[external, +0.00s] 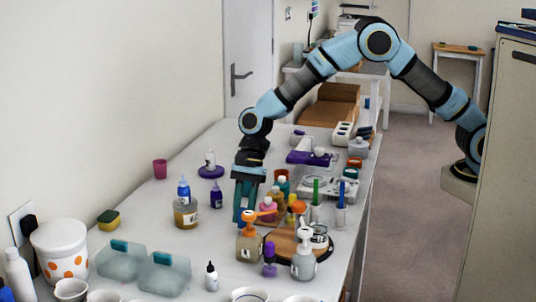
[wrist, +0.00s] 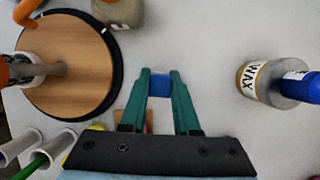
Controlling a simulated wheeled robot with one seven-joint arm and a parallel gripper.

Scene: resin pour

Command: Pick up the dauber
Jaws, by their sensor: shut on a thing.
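My gripper (external: 243,215) has teal fingers pointing down at the white worktop, left of the round wooden turntable. In the wrist view the fingertips (wrist: 160,80) are closed on a small blue block with a white edge (wrist: 160,88), which looks like the dauber. The fingers touch it on both sides.
Markers in stands (wrist: 47,152) are near. Bare worktop (wrist: 205,45) lies between turntable and jar.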

